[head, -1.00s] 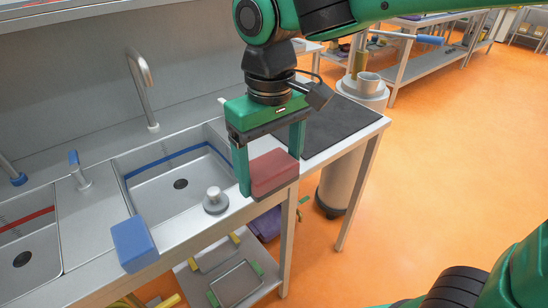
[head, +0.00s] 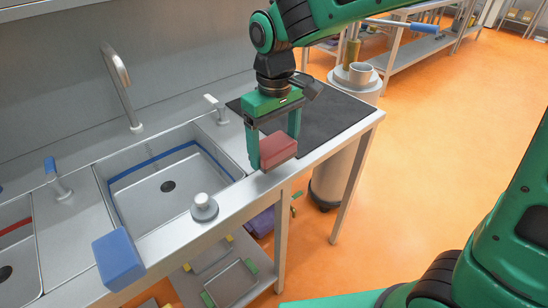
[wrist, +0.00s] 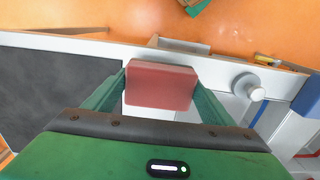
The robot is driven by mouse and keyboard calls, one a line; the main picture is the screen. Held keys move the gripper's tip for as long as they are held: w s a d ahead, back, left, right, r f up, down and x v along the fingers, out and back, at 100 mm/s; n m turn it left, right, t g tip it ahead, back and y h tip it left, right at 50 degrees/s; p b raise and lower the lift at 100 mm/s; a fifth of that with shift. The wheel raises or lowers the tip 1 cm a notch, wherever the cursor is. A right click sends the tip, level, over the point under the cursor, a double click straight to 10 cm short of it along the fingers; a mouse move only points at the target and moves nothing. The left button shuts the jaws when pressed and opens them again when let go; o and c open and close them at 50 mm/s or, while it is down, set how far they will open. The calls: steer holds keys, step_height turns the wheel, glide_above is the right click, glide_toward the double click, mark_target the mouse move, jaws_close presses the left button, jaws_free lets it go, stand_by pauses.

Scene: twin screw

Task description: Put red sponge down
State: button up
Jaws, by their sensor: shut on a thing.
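The red sponge (head: 278,149) is a small block held between the two green fingers of my gripper (head: 273,146). In the head view it is at the front edge of the steel counter (head: 235,203), right of the sink. I cannot tell whether its underside touches the counter. In the wrist view the sponge (wrist: 160,86) fills the space between the fingers of my gripper (wrist: 155,92), with the counter's front edge beyond it.
A blue sponge (head: 119,260) sits at the counter's front left. A round metal knob (head: 204,208) stands between it and my gripper. The sink (head: 150,200) with a blue stripe is behind. A dark mat (head: 325,120) covers the counter's right end and is clear.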

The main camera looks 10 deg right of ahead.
mark_target(275, 160)
steer(key=shift+w+d+f, duration=0.1)
steer(key=shift+w+f, duration=0.05)
steer(key=shift+f, duration=2)
steer(key=o, duration=0.9)
steer(key=shift+f, duration=0.1)
step_height(275, 160, up, 12)
steer(key=shift+r, duration=0.15)
steer(key=shift+d, duration=0.1)
